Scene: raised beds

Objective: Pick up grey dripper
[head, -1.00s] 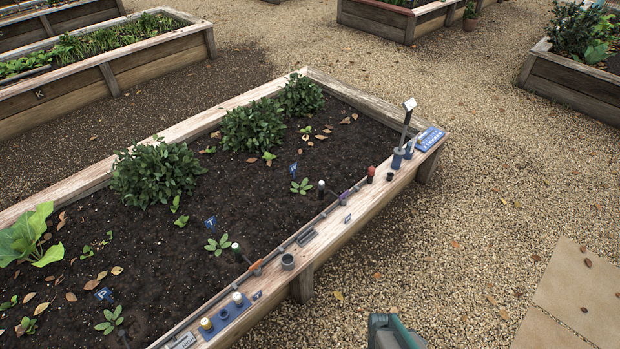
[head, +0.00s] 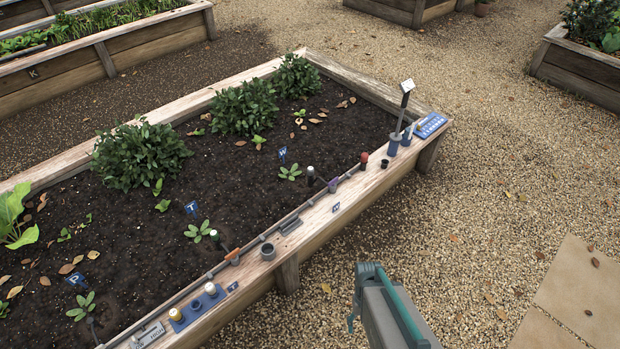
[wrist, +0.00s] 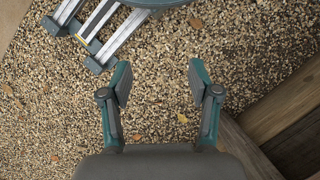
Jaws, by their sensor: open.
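I cannot tell for sure which small piece is the grey dripper. A short grey cup-like piece (head: 268,252) stands on the near wooden ledge of the raised bed (head: 330,235), and a grey ridged piece (head: 290,224) lies just beyond it, beside the thin grey pipe. My gripper (head: 354,318) is over the gravel in front of the bed, right of and below these pieces. In the wrist view its two jaws (wrist: 158,82) are spread with only gravel between them. Neither grey piece shows in the wrist view.
A blue holder (head: 198,308) with two capped pieces and a labelled plate (head: 148,334) lie at the ledge's near end. A red-capped piece (head: 364,158), a dark pot (head: 385,163), upright tools (head: 404,110) and a blue tray (head: 431,125) are farther along. Gravel right of the bed is clear.

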